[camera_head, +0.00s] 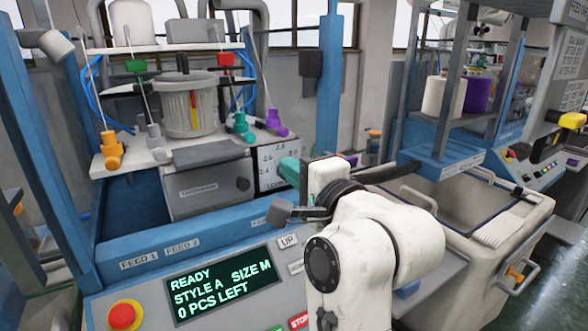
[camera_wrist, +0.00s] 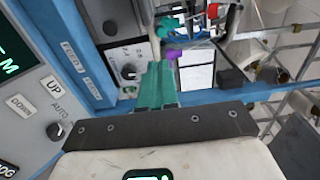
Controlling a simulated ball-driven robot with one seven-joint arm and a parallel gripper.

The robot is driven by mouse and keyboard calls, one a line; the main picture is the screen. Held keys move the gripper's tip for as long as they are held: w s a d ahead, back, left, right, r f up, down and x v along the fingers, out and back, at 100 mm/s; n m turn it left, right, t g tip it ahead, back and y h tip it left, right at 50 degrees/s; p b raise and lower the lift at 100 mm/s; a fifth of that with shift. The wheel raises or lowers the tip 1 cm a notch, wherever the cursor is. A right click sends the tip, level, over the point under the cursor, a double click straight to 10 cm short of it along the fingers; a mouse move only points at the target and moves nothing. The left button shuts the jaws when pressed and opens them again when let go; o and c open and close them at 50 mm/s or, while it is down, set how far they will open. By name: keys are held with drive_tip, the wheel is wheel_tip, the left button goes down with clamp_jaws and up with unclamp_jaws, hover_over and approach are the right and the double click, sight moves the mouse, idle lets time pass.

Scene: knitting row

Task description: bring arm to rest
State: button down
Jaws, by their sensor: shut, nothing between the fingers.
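My gripper (camera_head: 287,168) is in front of the knitting machine, to the right of its grey unit with a dial (camera_head: 208,183). Its teal fingers show at the middle of the wrist view (camera_wrist: 158,68), together and with nothing between them. My white arm is bent in front of the machine's right side and covers part of the control panel (camera_head: 205,290). The panel's screen (camera_head: 222,290) reads READY, STYLE A, SIZE M, 0 PCS LEFT.
A blue beam (camera_head: 190,232) runs along the machine front. A red stop knob (camera_head: 124,315) is at lower left. Colored yarn feeders, one orange (camera_head: 109,150), line the shelf above. A large cream bin (camera_head: 480,255) stands at the right, by a second machine (camera_head: 440,150).

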drive_tip(key=s+d+f+n+g+h, duration=0.25)
drive_tip(key=d+f, duration=0.35)
drive_tip(key=f, duration=0.4)
drive_tip(key=s+d+f+n+g+h, duration=0.15)
drive_tip(key=s+d+f, duration=0.25)
drive_tip(key=d+f, duration=0.45)
drive_tip(key=s+d+f+n+g+h, duration=0.1)
drive_tip(key=s+d+f+g+h, duration=0.2)
drive_tip(key=f, duration=0.8)
drive_tip(key=s+d+f+n+g+h, duration=0.1)
drive_tip(key=s+d+f, duration=0.3)
drive_tip(key=s, duration=0.6)
drive_tip(key=s+d+f+n+g+h, duration=0.1)
drive_tip(key=s+d+f+n+g, duration=0.2)
drive_tip(key=s+f, duration=0.4)
drive_tip(key=s+d+f+n+g+h, duration=0.1)
drive_tip(key=s+d+f+g, duration=0.2)
drive_tip(key=s, duration=0.9)
wheel_tip(320, 180, down, 2)
drive_tip(key=d, duration=0.2)
drive_tip(key=shift+s+d+f+n, duration=0.15)
drive_tip(key=shift+s+d+n, duration=0.15)
drive_tip(key=shift+n, duration=0.1)
